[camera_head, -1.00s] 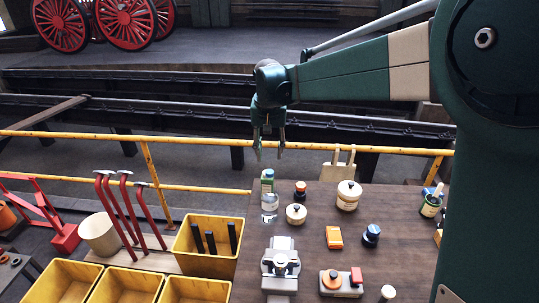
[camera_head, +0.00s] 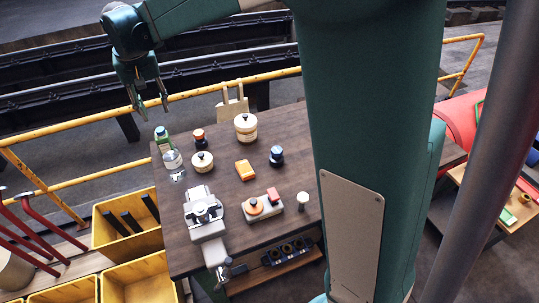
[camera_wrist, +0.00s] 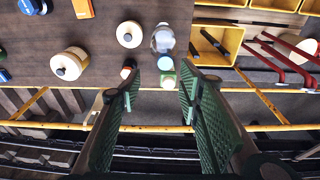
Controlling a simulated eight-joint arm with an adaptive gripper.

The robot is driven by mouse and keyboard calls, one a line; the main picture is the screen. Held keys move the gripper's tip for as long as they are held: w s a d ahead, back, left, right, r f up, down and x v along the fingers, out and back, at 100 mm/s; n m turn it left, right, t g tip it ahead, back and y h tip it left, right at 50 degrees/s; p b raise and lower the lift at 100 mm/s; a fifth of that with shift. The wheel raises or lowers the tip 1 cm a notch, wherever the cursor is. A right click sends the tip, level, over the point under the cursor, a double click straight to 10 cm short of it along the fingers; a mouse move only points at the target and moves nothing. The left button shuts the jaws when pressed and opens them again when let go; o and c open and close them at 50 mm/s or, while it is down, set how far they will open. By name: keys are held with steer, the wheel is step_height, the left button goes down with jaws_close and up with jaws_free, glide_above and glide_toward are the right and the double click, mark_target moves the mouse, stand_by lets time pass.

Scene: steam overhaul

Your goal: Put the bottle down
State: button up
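A clear bottle (camera_head: 172,159) with a pale label stands at the far left corner of the dark wooden table (camera_head: 225,165). A green container (camera_head: 163,144) is close behind it; the two overlap in the head view. My gripper (camera_head: 154,109) is open and empty, above and beyond that corner of the table.
Beside the bottle are an orange-and-black jar (camera_head: 199,137) and cream lidded pots (camera_head: 202,162). A vise (camera_head: 203,209) is at the table's near side. Yellow bins (camera_head: 128,222) stand left, and a yellow railing (camera_head: 190,95) runs behind.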

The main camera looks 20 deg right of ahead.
steer(key=s+d+r+t, duration=0.1)
steer(key=s+d+r, duration=0.2)
steer(key=s+d, duration=0.6)
steer(key=s+d+r+t, duration=0.2)
steer(key=s+d+r, duration=0.1)
steer(key=s+d, duration=0.5)
steer(key=s+d+f, duration=0.2)
steer(key=s+d, duration=0.1)
steer(key=s, duration=0.3)
steer(key=s+d+f+t, duration=0.1)
steer(key=s+d+f, duration=0.1)
steer(key=s+d, duration=0.2)
steer(key=s+d+f+t, duration=0.1)
steer(key=s+d+f, duration=0.2)
steer(key=s, duration=0.6)
steer(key=shift+s+d, duration=0.35)
steer(key=shift+d, duration=0.15)
